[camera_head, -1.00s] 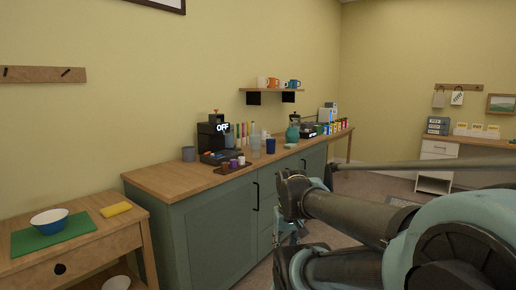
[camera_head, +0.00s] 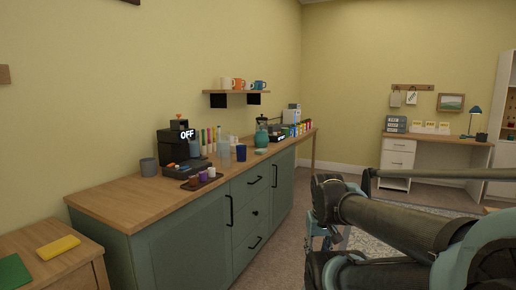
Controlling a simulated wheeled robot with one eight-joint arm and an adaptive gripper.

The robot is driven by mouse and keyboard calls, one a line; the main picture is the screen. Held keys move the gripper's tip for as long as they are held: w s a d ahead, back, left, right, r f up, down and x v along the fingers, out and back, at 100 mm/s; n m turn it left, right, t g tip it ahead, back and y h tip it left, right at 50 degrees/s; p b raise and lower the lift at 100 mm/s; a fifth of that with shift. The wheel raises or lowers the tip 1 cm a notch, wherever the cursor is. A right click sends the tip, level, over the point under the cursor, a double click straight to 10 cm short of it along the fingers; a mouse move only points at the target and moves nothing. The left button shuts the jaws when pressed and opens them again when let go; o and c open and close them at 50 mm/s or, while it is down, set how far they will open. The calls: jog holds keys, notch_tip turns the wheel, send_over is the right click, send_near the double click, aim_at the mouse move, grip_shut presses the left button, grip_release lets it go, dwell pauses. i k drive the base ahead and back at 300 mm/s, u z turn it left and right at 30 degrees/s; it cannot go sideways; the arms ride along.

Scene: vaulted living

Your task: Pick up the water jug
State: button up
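A clear, jug-like vessel (camera_head: 223,149) stands on the long wooden counter (camera_head: 110,200), right of the black coffee machine. A teal rounded pitcher or kettle (camera_head: 262,136) stands farther back on the same counter. They are small in view, so I cannot tell surely which is the water jug. My arm reaches in from the right. My gripper (camera_head: 322,238) is at its far end, low in front of the floor and right of the counter, apart from both vessels. The fingers are mostly hidden and too small to tell open from shut.
The coffee machine (camera_head: 178,148) reads OFF. A blue cup (camera_head: 241,153) and a tray of small cups (camera_head: 202,180) stand near the clear vessel. A shelf (camera_head: 236,92) with mugs hangs above. A low table (camera_head: 60,270) is at front left. A desk (camera_head: 440,141) stands far right.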

aim_at(224, 142)
jog(key=z, duration=0.15)
jog(key=i, duration=1.55)
jog(key=u, duration=0.5)
